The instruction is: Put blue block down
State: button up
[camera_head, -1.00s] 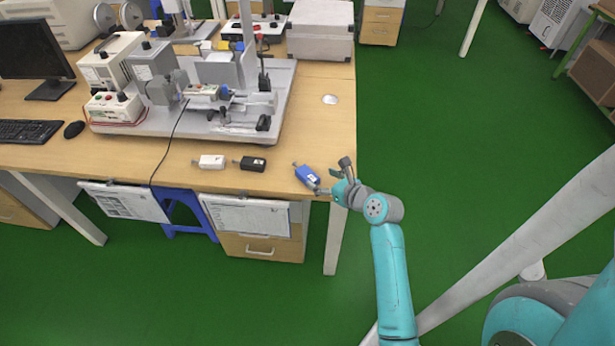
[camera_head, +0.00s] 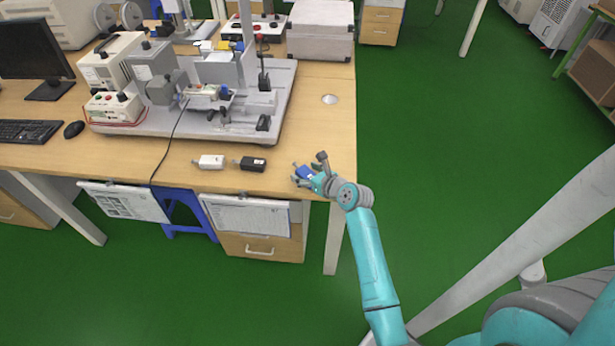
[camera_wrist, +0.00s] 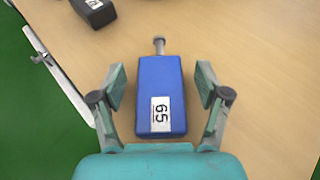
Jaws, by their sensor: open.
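The blue block (camera_wrist: 160,82) lies flat on the wooden table, with a white label reading 65 and a small metal pin at its far end. In the head view the blue block (camera_head: 303,172) is near the table's front right corner, partly hidden by my gripper (camera_head: 305,181). In the wrist view my gripper (camera_wrist: 160,88) is open, with one finger on each side of the block. A gap shows between each finger and the block's sides.
A black block (camera_head: 253,163) and a white block (camera_head: 210,162) lie to the left along the table (camera_head: 325,135) edge. A test rig on a grey plate (camera_head: 150,130) stands behind them. The table's right side is mostly clear.

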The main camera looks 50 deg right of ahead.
jog(key=c, duration=1.4)
